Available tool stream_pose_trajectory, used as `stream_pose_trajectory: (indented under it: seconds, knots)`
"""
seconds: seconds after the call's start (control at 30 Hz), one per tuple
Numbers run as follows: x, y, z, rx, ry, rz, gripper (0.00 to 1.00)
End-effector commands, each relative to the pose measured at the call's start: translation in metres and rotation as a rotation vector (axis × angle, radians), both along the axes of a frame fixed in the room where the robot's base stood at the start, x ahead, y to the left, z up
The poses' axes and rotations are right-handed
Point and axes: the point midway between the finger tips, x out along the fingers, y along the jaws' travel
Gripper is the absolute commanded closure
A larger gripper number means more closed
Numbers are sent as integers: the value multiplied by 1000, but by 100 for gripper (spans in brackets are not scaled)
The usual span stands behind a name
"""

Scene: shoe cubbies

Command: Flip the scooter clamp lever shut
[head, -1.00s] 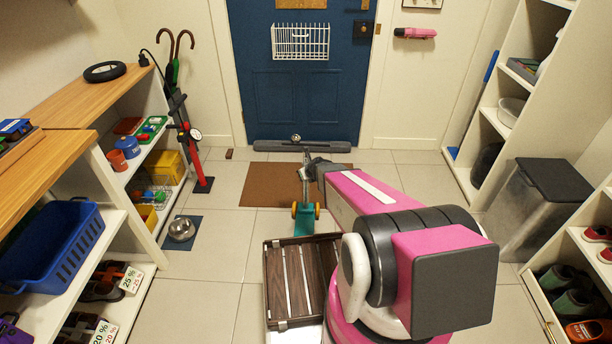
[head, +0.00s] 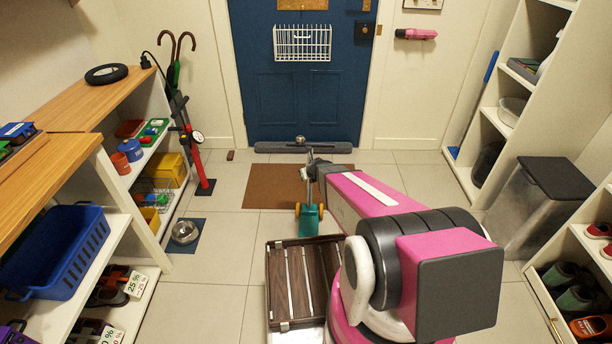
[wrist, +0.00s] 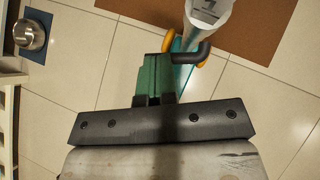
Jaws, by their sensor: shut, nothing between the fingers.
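The scooter stands upright near the brown doormat, with a teal deck (head: 309,222), yellow-orange wheels and a thin stem partly hidden by my arm in the head view. In the wrist view its pale stem (wrist: 207,14) rises at the top, with the deck and wheels below. A black lever-like piece (wrist: 192,54) sticks out at the stem, its left end close to my fingertips; I cannot tell whether they touch or how far the lever is closed. My gripper (wrist: 155,66), with dark green fingers, is shut and empty just left of the stem.
The doormat (head: 268,186) lies beyond the scooter. A steel bowl (head: 185,232) sits on a blue mat at left. Shelves line both sides, and tiled floor is free left of the scooter.

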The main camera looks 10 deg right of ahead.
Motion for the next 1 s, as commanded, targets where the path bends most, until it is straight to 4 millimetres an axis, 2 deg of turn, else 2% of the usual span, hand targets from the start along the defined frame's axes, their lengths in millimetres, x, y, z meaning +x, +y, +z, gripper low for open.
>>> stream_pose_trajectory:
  seconds: [0.3, 0.67, 0.87, 1.0]
  knots:
    - [6, -11, 0, -1, 0, -1, 100]
    - [6, -12, 0, -1, 0, -1, 100]
    - [-4, -15, 11, 0, -1, -1, 100]
    - [-19, -19, 26, 0, -1, -1, 100]
